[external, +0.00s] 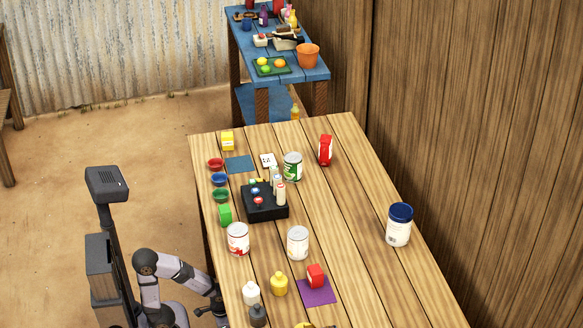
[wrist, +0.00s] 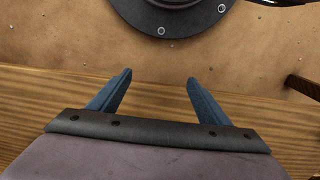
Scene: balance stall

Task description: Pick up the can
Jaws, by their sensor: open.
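Three can-shaped things stand upright on the wooden table (external: 345,200) in the external view. One can has a red and white label (external: 238,241), one is a plain whitish can (external: 298,244), and a green-labelled can (external: 292,167) stands farther back. I cannot tell which one the task names. My gripper (external: 217,303) is low at the table's left edge, nearer the camera than the cans and apart from them. In the wrist view my gripper (wrist: 158,78) shows two blue fingers spread apart with nothing between them. No can shows in that view.
A black box (external: 265,205) with upright pieces stands behind the front cans. Bottles, including a yellow one (external: 279,284), and a red item on a purple mat (external: 318,293) are at the front. A blue-lidded tub (external: 399,226) stands right. The table's centre right is clear.

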